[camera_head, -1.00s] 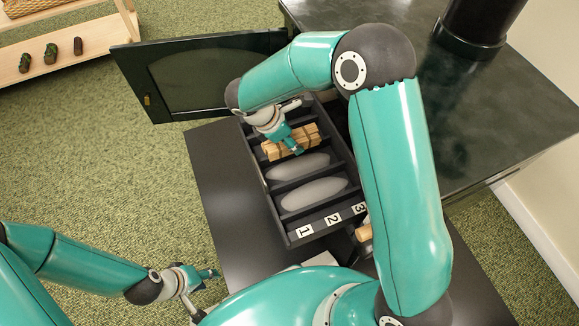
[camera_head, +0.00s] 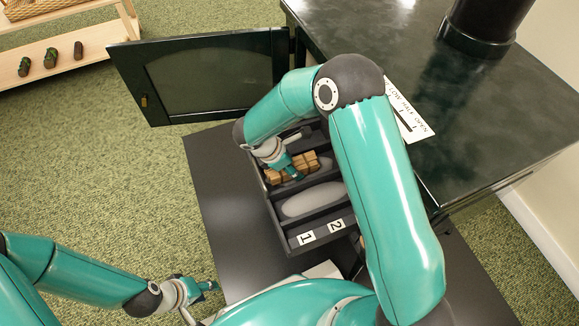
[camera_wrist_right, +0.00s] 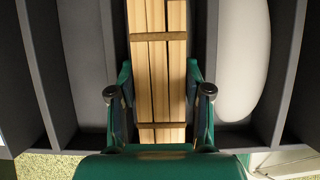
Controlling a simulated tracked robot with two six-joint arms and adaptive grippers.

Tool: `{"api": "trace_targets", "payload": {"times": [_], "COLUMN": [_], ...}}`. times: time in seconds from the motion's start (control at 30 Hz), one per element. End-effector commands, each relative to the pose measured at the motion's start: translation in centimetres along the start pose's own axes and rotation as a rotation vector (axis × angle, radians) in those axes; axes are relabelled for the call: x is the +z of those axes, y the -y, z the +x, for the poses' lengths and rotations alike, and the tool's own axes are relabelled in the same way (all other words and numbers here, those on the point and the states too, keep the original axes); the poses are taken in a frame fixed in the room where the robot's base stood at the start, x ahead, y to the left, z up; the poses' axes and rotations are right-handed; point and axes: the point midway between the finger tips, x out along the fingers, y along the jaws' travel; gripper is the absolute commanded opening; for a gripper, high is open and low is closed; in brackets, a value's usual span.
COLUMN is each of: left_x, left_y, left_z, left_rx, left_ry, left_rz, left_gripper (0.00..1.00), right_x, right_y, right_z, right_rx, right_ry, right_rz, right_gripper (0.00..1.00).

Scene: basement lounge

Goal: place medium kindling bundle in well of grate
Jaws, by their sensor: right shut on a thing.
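The kindling bundle (camera_head: 312,161), pale sticks tied with brown bands, is in my right gripper (camera_head: 291,173). In the right wrist view the bundle (camera_wrist_right: 157,65) runs lengthwise between the two fingers, which are shut on its sides.
Number labels (camera_head: 306,238) line the grate's front. The stove door (camera_head: 210,75) stands open behind. A card with printed text (camera_head: 409,118) lies on the stove top (camera_head: 480,130). A shelf (camera_head: 95,45) stands at back left.

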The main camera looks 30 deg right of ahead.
Motion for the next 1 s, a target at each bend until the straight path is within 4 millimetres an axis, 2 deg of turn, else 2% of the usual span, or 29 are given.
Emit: {"api": "trace_targets", "payload": {"times": [0.57, 0.6, 0.63, 0.67, 1.0], "left_x": [0.0, 0.0, 0.0, 0.0, 0.0], "left_y": [0.3, 0.3, 0.3, 0.3, 0.2], "left_z": [0.8, 0.8, 0.8, 0.8, 0.5], "left_rx": [0.000, 0.000, 0.000, 0.000, 0.000], "left_ry": [0.000, 0.000, 0.000, 0.000, 0.000], "left_rz": [0.000, 0.000, 0.000, 0.000, 0.000], "left_gripper": [0.40, 0.40, 0.40, 0.40, 0.40], "right_x": [-0.5, -0.5, -0.5, -0.5, -0.3], "right_y": [0.0, 0.0, 0.0, 0.0, 0.0], "right_z": [1.0, 1.1, 1.1, 1.1, 0.7], "right_rx": [-0.001, -0.001, -0.001, -0.001, 0.000], "right_ry": [0.000, 0.000, 0.000, 0.000, 0.000], "right_rz": [0.001, 0.001, 0.001, 0.001, 0.001], "right_gripper": [0.04, 0.52, 0.57, 0.60, 0.60]}}
